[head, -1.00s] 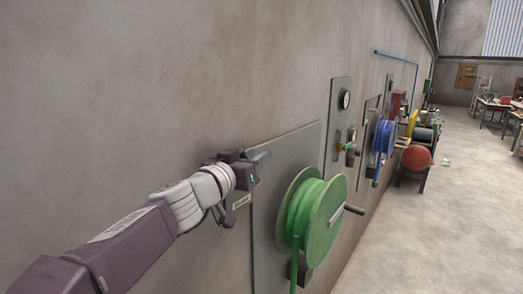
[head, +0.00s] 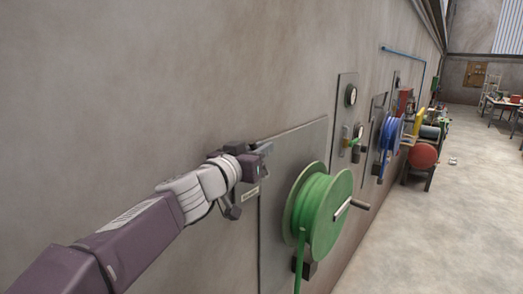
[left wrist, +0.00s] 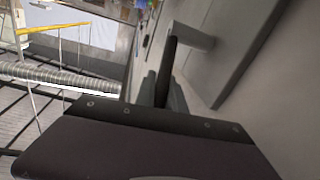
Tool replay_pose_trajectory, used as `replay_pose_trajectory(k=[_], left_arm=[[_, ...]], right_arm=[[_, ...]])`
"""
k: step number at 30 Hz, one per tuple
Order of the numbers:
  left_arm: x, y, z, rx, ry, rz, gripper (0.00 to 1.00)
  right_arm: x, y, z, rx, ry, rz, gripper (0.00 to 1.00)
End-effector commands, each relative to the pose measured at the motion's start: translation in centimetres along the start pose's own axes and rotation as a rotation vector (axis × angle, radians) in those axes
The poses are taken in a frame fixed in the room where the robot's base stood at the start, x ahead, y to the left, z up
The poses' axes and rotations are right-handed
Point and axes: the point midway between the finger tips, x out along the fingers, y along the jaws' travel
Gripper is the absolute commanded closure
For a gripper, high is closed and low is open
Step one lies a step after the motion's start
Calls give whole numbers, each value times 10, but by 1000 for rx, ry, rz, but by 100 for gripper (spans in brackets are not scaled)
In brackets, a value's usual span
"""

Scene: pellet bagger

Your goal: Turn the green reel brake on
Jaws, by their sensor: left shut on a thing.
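The green reel (head: 322,210) hangs on a grey wall panel (head: 277,170), with a crank handle (head: 350,207) on its front. My left gripper (head: 264,149) is at the panel's upper left corner, above a small label plate (head: 250,193). It is shut on a part that it largely hides, likely the brake lever. In the left wrist view a dark upright bar (left wrist: 168,68) rises from the jaw area to a light grey arm (left wrist: 190,35) beside the panel. The lever's exact setting cannot be told. My right gripper is not in view.
A gauge panel with a valve (head: 358,145) is on the wall to the right of the green reel. A blue reel (head: 390,133) and a red round object (head: 422,156) stand farther along. The concrete floor (head: 440,230) at right is clear.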

Motion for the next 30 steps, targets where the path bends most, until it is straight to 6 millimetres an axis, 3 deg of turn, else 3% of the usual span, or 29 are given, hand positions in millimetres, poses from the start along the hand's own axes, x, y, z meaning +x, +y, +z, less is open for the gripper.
replay_pose_trajectory(k=[1, 30], left_arm=[[1, -1, 7, -3, -13, -2, 100], [0, -8, 5, 1, -28, -7, 100]], right_arm=[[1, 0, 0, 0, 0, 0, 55], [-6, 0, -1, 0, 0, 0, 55]])
